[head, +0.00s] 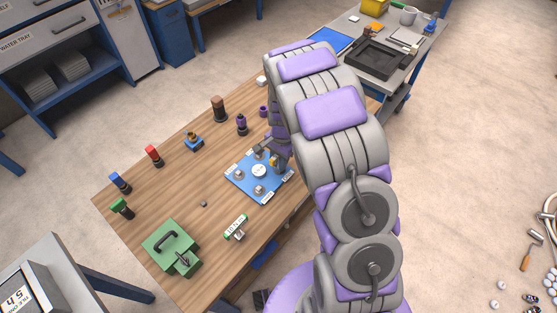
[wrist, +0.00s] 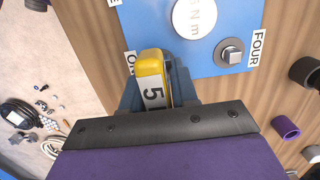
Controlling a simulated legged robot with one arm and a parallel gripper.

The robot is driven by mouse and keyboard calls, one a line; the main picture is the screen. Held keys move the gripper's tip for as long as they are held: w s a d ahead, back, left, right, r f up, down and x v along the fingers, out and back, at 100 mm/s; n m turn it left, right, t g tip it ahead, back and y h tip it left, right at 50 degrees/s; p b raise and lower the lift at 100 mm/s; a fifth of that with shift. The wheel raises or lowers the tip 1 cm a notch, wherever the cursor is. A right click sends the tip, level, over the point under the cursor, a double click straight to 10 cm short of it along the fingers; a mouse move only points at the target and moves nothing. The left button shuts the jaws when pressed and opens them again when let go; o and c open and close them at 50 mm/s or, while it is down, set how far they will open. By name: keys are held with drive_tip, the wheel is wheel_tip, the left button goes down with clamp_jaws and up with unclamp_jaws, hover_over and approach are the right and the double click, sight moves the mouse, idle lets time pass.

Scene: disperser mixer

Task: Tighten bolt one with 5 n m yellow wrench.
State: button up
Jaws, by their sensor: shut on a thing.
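The yellow wrench (wrist: 152,68), marked with a 5, stands in my gripper (wrist: 156,92) in the wrist view, between its blue-grey jaws. Its lower end is hidden. A small part of the yellow wrench (head: 275,161) shows in the head view beside my gripper (head: 270,156), over the far right part of the blue plate (head: 243,178). In the wrist view, the blue plate (wrist: 145,27) carries a partly covered label starting "ON" beside the wrench. Bolt one is hidden there. Bolt four (wrist: 231,52), a square-headed bolt, sits by the label FOUR. A white disc (wrist: 200,18) is at the plate's middle.
The wooden table (head: 165,205) also holds a red-topped tool (head: 153,155), a blue-topped tool (head: 119,183), a green-topped tool (head: 122,208), a green case (head: 168,243) and a small display (head: 236,227). A purple ring (wrist: 285,127) is near my gripper.

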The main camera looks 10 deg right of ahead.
clamp_jaws()
drive_tip(key=shift+p, duration=0.35)
drive_tip(key=shift+m+t+p, duration=0.3)
drive_tip(key=shift+m+p, duration=2.6)
drive_tip(key=shift+m+p, duration=0.8)
drive_tip(key=shift+p, duration=0.4)
drive_tip(key=shift+m+t+p, duration=0.3)
drive_tip(key=shift+m+p, duration=1.3)
drive_tip(key=shift+p, duration=0.65)
drive_tip(key=shift+f+m+p, duration=0.1)
drive_tip(key=shift+m+p, duration=0.3)
